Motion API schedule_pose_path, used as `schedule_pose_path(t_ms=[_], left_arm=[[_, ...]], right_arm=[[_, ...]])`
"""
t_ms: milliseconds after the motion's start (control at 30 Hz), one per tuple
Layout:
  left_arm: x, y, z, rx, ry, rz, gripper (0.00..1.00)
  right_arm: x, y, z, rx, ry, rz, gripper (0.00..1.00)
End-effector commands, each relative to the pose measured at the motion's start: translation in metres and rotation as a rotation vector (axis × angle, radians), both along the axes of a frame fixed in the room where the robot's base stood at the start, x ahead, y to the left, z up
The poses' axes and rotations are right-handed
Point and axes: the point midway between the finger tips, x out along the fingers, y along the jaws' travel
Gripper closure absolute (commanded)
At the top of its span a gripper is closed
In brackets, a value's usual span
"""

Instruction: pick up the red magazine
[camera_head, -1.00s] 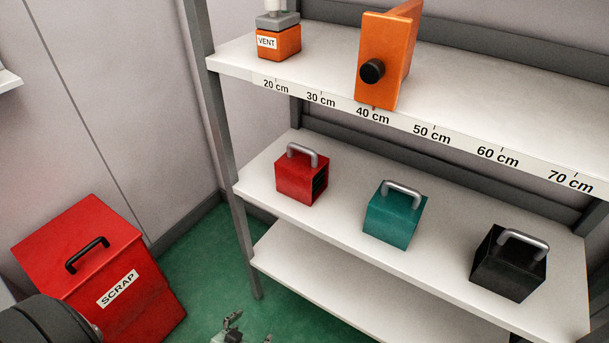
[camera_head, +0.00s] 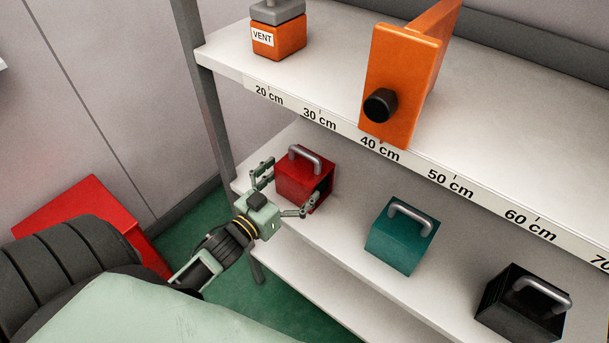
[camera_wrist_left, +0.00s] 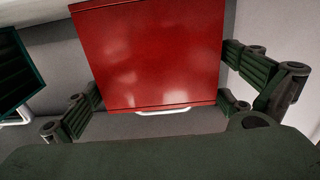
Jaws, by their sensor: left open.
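The red magazine (camera_head: 302,178) is a box with a grey handle on top, standing at the left end of the middle shelf. My left gripper (camera_head: 287,192) is open at its front, one finger near each side of the box. In the left wrist view the red magazine (camera_wrist_left: 150,55) fills the middle, between the spread fingers of my left gripper (camera_wrist_left: 158,108). The handle shows as a pale bar at its lower edge there. I cannot tell whether the fingers touch the box. My right gripper is not in view.
A teal magazine (camera_head: 398,238) and a black magazine (camera_head: 520,305) stand farther right on the same shelf. The upper shelf (camera_head: 480,110) hangs above, with an orange device (camera_head: 402,75) and a VENT unit (camera_head: 279,35). A red scrap bin (camera_head: 75,212) stands at left. A shelf post (camera_head: 205,95) is close left.

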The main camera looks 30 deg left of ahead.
Motion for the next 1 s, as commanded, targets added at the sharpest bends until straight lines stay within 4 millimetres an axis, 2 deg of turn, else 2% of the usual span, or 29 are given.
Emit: schedule_pose_path(t_ms=[100, 200, 333, 533, 1000], left_arm=[[0.02, -0.003, 0.004, -0.001, -0.004, 0.001, 0.0], [0.032, -0.004, 0.002, 0.0, -0.003, 0.0, 0.0], [0.039, -0.005, 0.001, -0.001, -0.002, 0.0, 0.0], [0.039, -0.005, 0.0, -0.001, -0.001, 0.0, 0.0], [0.039, -0.005, 0.0, 0.0, 0.0, 0.0, 0.4]], right_arm=[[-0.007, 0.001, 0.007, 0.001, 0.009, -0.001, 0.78], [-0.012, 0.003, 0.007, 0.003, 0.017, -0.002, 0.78], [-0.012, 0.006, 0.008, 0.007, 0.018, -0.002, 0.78], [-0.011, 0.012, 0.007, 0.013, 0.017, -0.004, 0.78], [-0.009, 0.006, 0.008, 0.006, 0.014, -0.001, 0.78]])
